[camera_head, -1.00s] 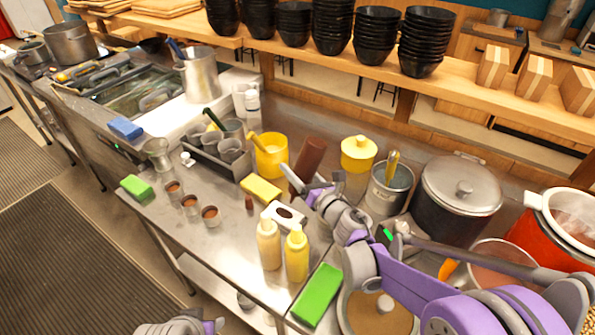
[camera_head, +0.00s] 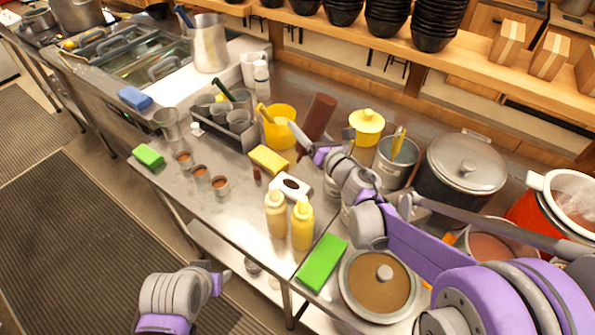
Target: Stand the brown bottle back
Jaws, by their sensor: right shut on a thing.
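The brown bottle (camera_head: 319,115) stands out behind my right gripper, between the yellow pot and the yellow-lidded jar. It is tilted, with its upper end leaning to the right; its lower end is partly hidden by the gripper. My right gripper (camera_head: 320,134) is shut on the brown bottle, with one finger on each side. Whether the bottle's base touches the counter cannot be seen. My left gripper (camera_head: 216,276) is low in the view, in front of the counter and away from the bottle; its fingers are too unclear to judge.
A yellow pot (camera_head: 279,130) and a yellow-lidded jar (camera_head: 366,127) flank the bottle. Two squeeze bottles (camera_head: 276,216) (camera_head: 302,226), a yellow sponge (camera_head: 268,160) and a white-topped box (camera_head: 291,187) stand in front. A large lidded pot (camera_head: 462,170) is at right.

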